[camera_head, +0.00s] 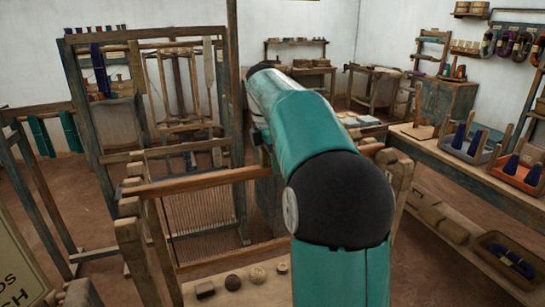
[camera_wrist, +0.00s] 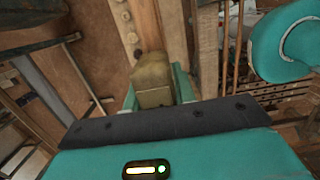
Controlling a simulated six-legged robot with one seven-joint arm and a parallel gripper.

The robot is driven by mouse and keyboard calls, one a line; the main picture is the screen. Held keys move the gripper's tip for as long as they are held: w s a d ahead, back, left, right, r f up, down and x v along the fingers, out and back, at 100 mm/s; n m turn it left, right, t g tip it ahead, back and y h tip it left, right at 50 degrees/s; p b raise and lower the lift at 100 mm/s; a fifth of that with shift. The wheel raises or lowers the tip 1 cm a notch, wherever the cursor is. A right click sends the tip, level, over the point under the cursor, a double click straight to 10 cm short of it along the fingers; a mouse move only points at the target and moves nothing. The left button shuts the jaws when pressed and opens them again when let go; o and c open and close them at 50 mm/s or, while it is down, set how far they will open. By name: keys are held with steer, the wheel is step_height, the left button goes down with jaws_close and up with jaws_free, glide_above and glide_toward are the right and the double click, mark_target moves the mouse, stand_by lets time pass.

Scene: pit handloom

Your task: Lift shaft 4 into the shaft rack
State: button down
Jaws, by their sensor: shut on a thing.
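My gripper (camera_wrist: 157,88) shows in the wrist view, with its teal fingers either side of a tan, block-like wooden piece (camera_wrist: 152,72). It is shut on this piece. I cannot read a number on it, and cannot tell from the picture whether it is part of shaft 4. In the head view my teal arm reaches away over the loom and hides my gripper and the piece. A wooden loom frame (camera_head: 190,184) with upright threads (camera_head: 205,213) stands left of my arm. I cannot pick out the shaft rack with certainty.
A tall wooden frame (camera_head: 88,150) stands behind the loom at the left. Small round items (camera_head: 232,282) lie on a ledge in front. Bare floor shows at the left.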

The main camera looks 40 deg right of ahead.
stand_by(0.4)
steer(key=c, duration=1.1)
jaws_free()
steer(key=shift+o, duration=0.2)
steer(key=r, duration=0.4)
steer(key=a+r, duration=0.1)
steer(key=r, duration=0.8)
steer(key=shift+w+a+r, duration=0.25)
steer(key=shift+a+r, duration=0.05)
steer(key=shift+r, duration=0.05)
